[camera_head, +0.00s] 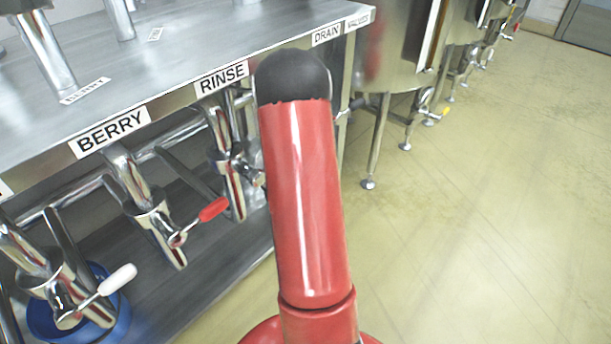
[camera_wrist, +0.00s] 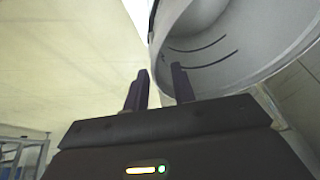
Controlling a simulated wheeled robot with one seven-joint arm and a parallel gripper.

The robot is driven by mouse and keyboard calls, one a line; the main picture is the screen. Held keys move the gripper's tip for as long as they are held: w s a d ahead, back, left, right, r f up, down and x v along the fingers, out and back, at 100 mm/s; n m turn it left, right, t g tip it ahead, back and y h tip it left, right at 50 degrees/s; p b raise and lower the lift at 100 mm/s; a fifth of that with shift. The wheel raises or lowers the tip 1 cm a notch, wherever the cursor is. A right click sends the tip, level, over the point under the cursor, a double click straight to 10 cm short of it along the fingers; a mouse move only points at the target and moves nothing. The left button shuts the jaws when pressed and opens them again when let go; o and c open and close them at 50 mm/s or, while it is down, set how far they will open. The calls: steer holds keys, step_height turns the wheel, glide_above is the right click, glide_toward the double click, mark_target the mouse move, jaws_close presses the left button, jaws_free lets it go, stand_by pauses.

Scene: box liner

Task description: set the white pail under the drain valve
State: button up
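My gripper (camera_wrist: 160,70) shows in the wrist view with its two dark fingers apart and a gap between them. A large pale grey-white round thing (camera_wrist: 220,60) with a curved rim and dark curved lines fills the upper right there. The right finger overlaps its edge; I cannot tell whether they touch, or whether it is the white pail. No white pail is recognisable in the head view, where my gripper is out of sight. The DRAIN label (camera_head: 326,35) is on the bench's front edge near its far right corner. The valve below it is hidden behind my red arm.
A steel bench (camera_head: 200,45) carries BERRY and RINSE labels. Below hang valves with a red handle (camera_head: 213,209) and a white handle (camera_head: 117,280). A blue pail (camera_head: 112,328) stands under the white-handled valve. Steel tanks (camera_head: 395,50) stand beyond; the floor at right is clear.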

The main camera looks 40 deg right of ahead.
steer(key=v, duration=0.9)
steer(key=shift+r, duration=0.2)
steer(key=shift+s, duration=0.1)
